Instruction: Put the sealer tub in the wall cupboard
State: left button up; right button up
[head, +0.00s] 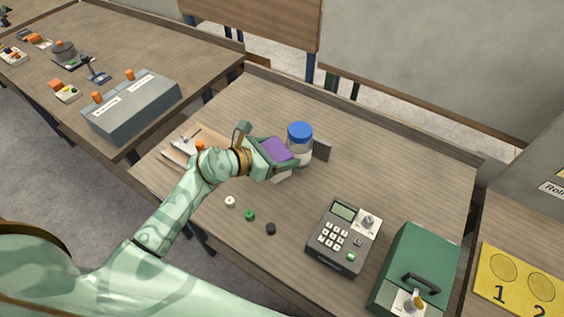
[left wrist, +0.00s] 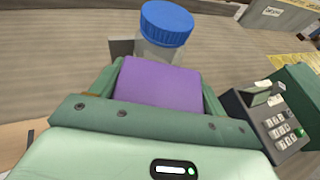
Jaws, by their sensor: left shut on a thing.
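My left gripper (head: 280,158) is shut on a purple-topped tub (head: 274,149), which I take for the sealer tub. A pale part shows below its purple top in the head view. In the left wrist view the purple face (left wrist: 160,86) fills the space between the two green fingers (left wrist: 158,95). A clear jar with a blue lid (head: 299,133) stands upright just beyond it; I cannot tell whether they touch. The jar also shows in the left wrist view (left wrist: 165,28). My right gripper is not in view. I cannot make out a wall cupboard.
A dark grey block (head: 322,148) stands beside the jar. A keypad device (head: 343,238) and a green case (head: 415,270) stand at the front right. Small white, green and black pieces lie nearby. A grey box (head: 132,106) sits on the left table. The back right tabletop is clear.

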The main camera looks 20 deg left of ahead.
pick_arm(q)
jog(key=shift+w+f, duration=0.3)
jog(key=shift+f, duration=0.05)
jog(key=f, duration=0.1)
jog(key=f+b, duration=0.2)
jog(key=shift+w+f, duration=0.2)
jog(key=shift+w, duration=0.05)
jog(key=shift+f, duration=0.15)
jog(key=shift+f, duration=0.1)
jog(key=o, duration=1.2)
